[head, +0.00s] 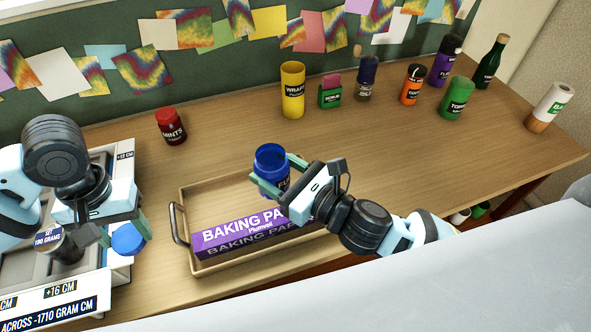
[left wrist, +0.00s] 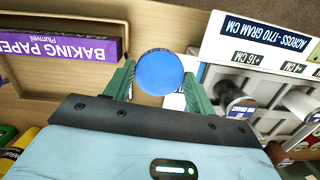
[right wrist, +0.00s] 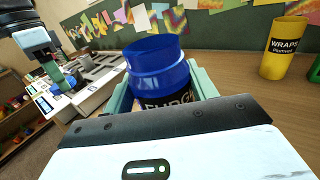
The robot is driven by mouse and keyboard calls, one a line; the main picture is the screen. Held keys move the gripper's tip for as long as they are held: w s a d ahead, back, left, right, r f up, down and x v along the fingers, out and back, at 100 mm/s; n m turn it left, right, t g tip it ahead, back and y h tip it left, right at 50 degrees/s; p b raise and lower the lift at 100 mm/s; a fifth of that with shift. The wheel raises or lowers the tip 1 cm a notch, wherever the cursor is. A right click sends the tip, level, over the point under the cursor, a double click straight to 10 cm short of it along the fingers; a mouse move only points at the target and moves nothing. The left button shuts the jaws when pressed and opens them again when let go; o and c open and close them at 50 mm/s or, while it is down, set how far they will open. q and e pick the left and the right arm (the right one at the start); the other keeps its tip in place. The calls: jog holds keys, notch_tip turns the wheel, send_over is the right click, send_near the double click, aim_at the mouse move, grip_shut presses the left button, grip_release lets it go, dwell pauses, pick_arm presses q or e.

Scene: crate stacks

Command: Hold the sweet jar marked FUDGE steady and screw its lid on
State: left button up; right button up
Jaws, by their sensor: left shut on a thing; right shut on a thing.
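The blue sweet jar (head: 271,157) is upright at the wooden tray's back edge in the head view, its mouth open. My right gripper (head: 276,172) is shut around it. In the right wrist view the jar (right wrist: 158,65) shows a dark label, partly hidden, reading about "FUDG". My left gripper (head: 124,234) is shut on the round blue lid (head: 128,239), well to the left of the jar and apart from it. The lid (left wrist: 159,72) sits between the fingertips in the left wrist view, its flat top facing the camera. Whether the jar rests on something is hidden.
A wooden tray (head: 183,205) holds a purple baking paper box (head: 245,232). A white balance with weights (head: 50,308) stands at the left, under my left arm. A red MINTS jar (head: 171,126) and a yellow WRAPS tube (head: 292,90) stand behind. Several bottles stand at back right.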

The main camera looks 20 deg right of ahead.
jog(key=shift+w+a+r+n+g+y, duration=0.1)
jog(key=shift+w+a+n+g+y, duration=0.1)
jog(key=shift+a+n+g+y, duration=0.25)
jog(key=shift+a, duration=0.1)
pick_arm(q)
jog(key=w+d+r+n, duration=0.2)
jog(key=d+r, duration=0.3)
jog(key=d, duration=0.3)
jog(key=w+d+r+n, duration=0.2)
jog(key=d+r, duration=0.2)
jog(key=d, duration=0.5)
jog(key=w+d+r+n, duration=0.2)
jog(key=d+r, duration=0.3)
jog(key=d, duration=0.4)
jog(key=shift+w+d+r+h, duration=0.15)
jog(key=shift+w+r+h, duration=0.15)
jog(key=shift+w+h, duration=0.15)
jog(key=shift+f, duration=0.1)
jog(key=shift+f, duration=1.9)
jog(key=shift+f, duration=0.1)
